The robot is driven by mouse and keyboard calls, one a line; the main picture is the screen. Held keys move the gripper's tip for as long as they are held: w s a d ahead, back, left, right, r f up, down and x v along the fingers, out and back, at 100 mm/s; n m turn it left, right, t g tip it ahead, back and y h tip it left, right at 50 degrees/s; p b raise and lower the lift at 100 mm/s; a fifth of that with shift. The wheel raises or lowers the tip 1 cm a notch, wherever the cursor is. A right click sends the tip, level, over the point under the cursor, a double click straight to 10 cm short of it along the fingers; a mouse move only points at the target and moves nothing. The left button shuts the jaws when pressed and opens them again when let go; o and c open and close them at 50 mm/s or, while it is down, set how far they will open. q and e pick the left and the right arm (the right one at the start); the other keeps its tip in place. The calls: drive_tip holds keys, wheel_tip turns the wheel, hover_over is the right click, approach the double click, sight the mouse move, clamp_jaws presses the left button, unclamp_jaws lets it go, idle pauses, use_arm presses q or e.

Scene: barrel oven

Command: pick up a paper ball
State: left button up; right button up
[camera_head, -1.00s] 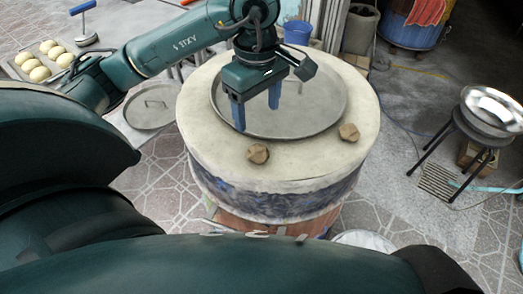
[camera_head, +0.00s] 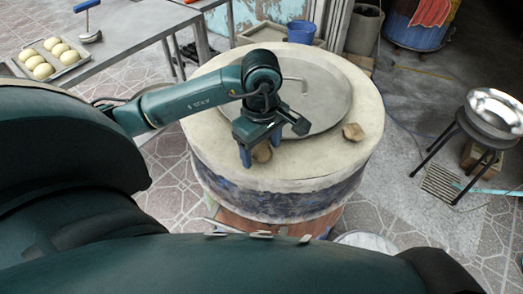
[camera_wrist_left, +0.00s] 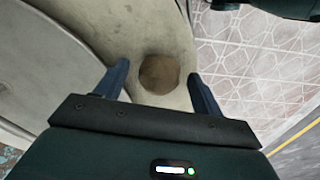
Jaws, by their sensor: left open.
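Two brown paper balls lie on the pale rim of the round barrel oven (camera_head: 225,165). One paper ball (camera_head: 262,152) is at the front of the rim, partly hidden by my left gripper (camera_head: 260,158). In the left wrist view the same paper ball (camera_wrist_left: 160,74) sits between the two blue fingertips, with a gap on each side. My left gripper is open and also shows there (camera_wrist_left: 163,80). The other paper ball (camera_head: 353,131) lies on the rim to the right, clear of the gripper. My right gripper is not seen.
A round metal lid (camera_head: 325,100) with a handle covers the oven's middle. A table (camera_head: 130,47) with a tray of dough balls (camera_head: 75,59) stands at back left. A metal bowl on a stool (camera_head: 490,110) stands right, with a blue bucket (camera_head: 300,32) behind the oven.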

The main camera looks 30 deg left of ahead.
use_arm(q)
drive_tip(key=shift+c, duration=0.3)
drive_tip(key=c, duration=1)
drive_tip(key=shift+c, duration=0.3)
